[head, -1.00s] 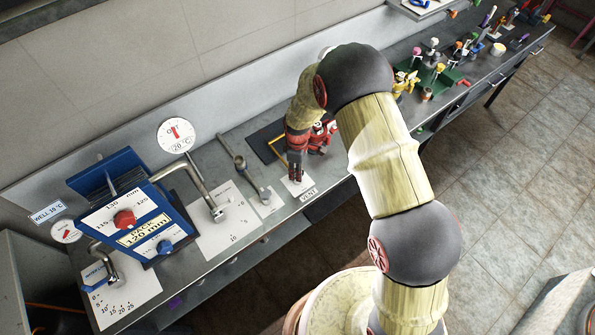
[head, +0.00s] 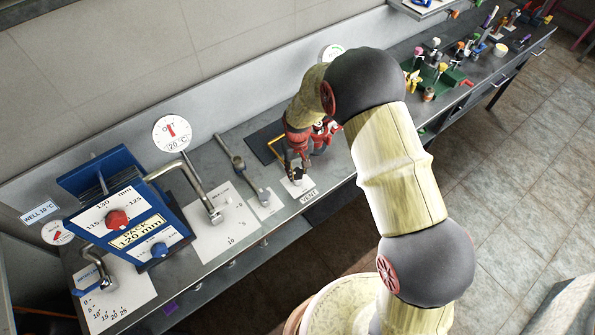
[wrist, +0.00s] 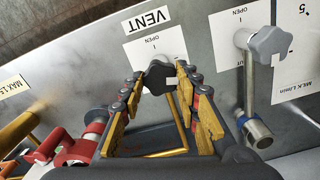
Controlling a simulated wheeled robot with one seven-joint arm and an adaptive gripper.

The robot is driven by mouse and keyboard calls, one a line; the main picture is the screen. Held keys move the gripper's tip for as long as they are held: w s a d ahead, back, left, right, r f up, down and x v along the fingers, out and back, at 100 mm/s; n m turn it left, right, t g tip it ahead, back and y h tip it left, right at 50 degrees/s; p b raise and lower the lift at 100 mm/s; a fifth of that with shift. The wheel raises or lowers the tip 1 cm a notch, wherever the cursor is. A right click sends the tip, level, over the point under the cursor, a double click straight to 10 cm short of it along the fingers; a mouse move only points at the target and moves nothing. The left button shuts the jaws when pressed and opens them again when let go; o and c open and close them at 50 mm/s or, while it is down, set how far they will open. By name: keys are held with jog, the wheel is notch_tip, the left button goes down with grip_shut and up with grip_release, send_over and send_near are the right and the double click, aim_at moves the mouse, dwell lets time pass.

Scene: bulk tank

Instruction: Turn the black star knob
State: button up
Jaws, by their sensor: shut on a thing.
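The black star knob (wrist: 158,79) stands on a white plate marked OPEN, beside the VENT label (wrist: 149,22) in the wrist view. My gripper (wrist: 160,82) has one finger on each side of the knob and is shut on it. A small pale mark shows at the knob's right side. In the head view my gripper (head: 297,172) reaches down to the bench just above the VENT label (head: 309,194); the knob is mostly covered by the fingers there.
A grey star knob (wrist: 270,42) and a metal lever (wrist: 250,95) stand close by in the wrist view. A red fitting (wrist: 75,150) and yellow bars are on the other side. A blue pack unit (head: 125,215) stands at left in the head view.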

jog(key=m, duration=0.3)
jog(key=shift+m+b, duration=0.3)
jog(key=shift+b, duration=0.1)
jog(key=m, duration=0.3)
jog(key=shift+m+b, duration=0.3)
jog(key=m, duration=0.3)
jog(key=shift+m, duration=0.3)
jog(key=shift+m+b, duration=0.45)
jog(key=shift+m, duration=1.45)
jog(key=o, duration=1)
jog(key=shift+o, duration=0.7)
